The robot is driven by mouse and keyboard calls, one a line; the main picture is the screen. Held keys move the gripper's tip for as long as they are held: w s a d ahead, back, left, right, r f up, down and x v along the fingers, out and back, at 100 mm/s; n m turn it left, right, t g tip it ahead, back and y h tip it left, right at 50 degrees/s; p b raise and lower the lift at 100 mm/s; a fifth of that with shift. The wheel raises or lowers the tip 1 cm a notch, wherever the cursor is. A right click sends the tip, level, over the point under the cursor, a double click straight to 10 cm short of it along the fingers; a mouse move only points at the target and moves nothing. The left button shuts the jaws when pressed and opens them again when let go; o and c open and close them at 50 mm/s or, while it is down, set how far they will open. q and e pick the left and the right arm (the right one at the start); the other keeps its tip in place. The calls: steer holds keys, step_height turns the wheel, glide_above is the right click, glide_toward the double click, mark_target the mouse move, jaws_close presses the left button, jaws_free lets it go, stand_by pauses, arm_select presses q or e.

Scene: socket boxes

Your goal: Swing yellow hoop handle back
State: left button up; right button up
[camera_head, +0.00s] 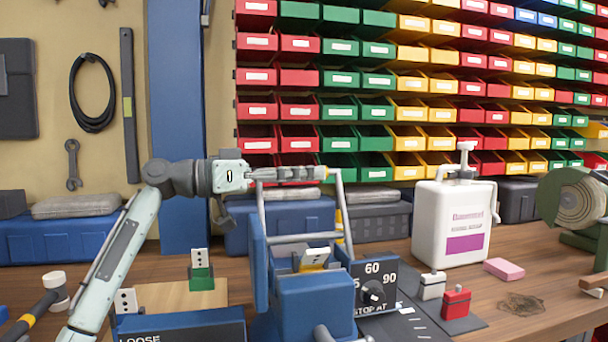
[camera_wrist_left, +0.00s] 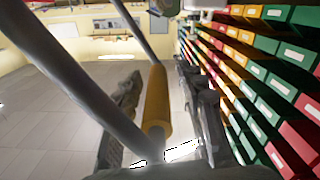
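The hoop handle has grey side bars (camera_head: 263,215) rising from a blue machine body (camera_head: 316,302). Its yellow grip sleeve (camera_wrist_left: 156,98) shows in the left wrist view; in the head view my gripper mostly hides the top bar. My left gripper (camera_head: 318,173) is at the top of the hoop, with its fingers pointing right along the top bar. In the left wrist view the fingers (camera_wrist_left: 160,85) lie on both sides of the sleeve, with narrow gaps visible, so it looks open around the sleeve. Contact is hard to judge. My right gripper is not in view.
A dial box (camera_head: 374,288) stands right of the machine. A white pump bottle (camera_head: 451,222), a red block (camera_head: 456,303) and a pink block (camera_head: 504,269) are farther right. Blue cases (camera_head: 278,219) stand behind. A green socket piece (camera_head: 201,277) stands on a board at left.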

arm_select(q)
steer(key=v, duration=1.2)
steer(key=shift+s, duration=0.15)
